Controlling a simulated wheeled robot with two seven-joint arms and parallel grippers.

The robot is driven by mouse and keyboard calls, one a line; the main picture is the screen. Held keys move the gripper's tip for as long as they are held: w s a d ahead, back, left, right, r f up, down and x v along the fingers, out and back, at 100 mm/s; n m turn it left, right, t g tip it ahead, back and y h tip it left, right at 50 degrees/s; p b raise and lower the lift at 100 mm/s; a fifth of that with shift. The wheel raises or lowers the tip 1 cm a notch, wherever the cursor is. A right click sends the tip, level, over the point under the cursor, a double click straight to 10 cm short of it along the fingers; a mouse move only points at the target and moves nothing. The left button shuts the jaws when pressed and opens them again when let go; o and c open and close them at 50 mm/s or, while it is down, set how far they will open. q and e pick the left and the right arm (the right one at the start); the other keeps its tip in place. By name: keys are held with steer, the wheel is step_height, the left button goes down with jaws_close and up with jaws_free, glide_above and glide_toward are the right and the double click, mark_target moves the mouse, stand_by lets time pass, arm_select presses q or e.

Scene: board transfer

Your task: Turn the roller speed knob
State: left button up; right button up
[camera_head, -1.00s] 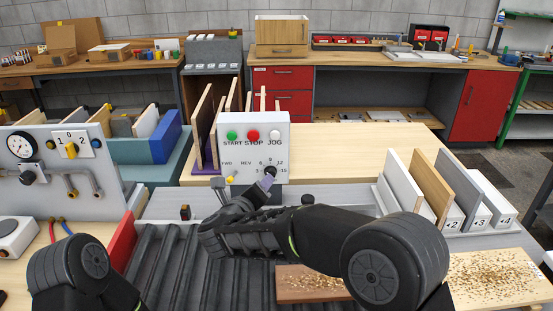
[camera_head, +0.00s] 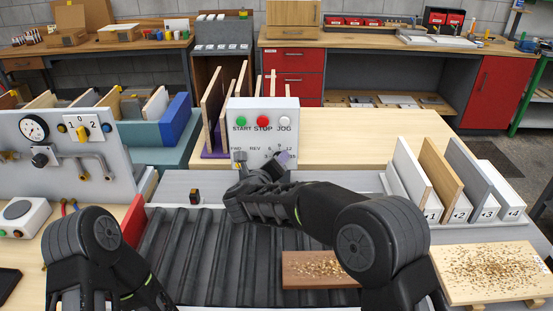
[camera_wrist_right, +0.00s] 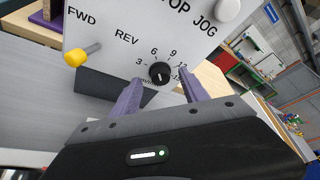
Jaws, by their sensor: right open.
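The roller speed knob (camera_wrist_right: 160,73) is a small round black knob on the white control box (camera_head: 262,110), with a number scale around it. In the right wrist view, the purple fingers of my right gripper (camera_wrist_right: 160,80) are open, one on each side of the knob. I cannot tell whether they touch it. In the head view my right gripper (camera_head: 264,170) is at the lower part of the box and hides the knob. Of my left arm only dark links show at the lower left; its gripper is out of view.
A yellow-tipped FWD/REV lever (camera_wrist_right: 80,55) sticks out left of the knob. Green (camera_head: 241,121), red (camera_head: 264,121) and white (camera_head: 285,122) buttons are above. The ribbed roller bed (camera_head: 190,250) carries a brown board (camera_head: 315,270) with chips. Numbered boards stand at the right.

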steer(key=shift+x, duration=0.75)
jaws_close()
